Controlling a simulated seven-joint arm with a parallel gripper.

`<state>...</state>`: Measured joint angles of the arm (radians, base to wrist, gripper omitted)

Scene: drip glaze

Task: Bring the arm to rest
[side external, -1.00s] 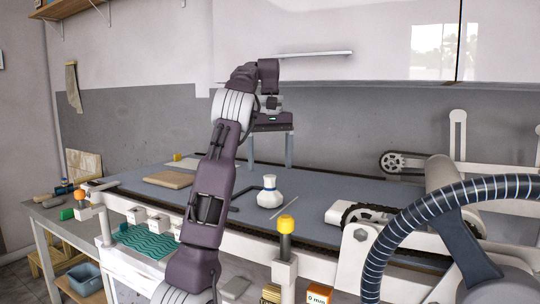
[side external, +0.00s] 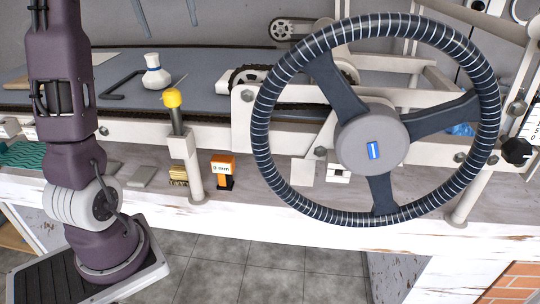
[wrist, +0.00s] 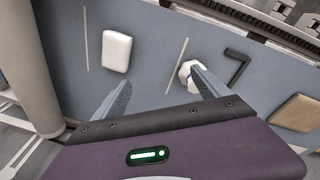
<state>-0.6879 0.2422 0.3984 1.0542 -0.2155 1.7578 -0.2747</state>
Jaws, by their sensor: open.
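My gripper (side external: 167,14) hangs over the blue-grey bed (side external: 215,60) of the bench; only its fingers show at the top edge of the side view. In the wrist view my gripper (wrist: 160,78) has its fingers wide apart with nothing held between them. In the wrist view the white bottle (wrist: 186,75) is partly covered by the right finger.
A black L-shaped bar (side external: 118,90) and a tan board (wrist: 297,112) lie on the bed. A white block (wrist: 117,50) lies there too. A large striped wheel (side external: 262,120) and a yellow-topped post (side external: 172,98) stand along the front.

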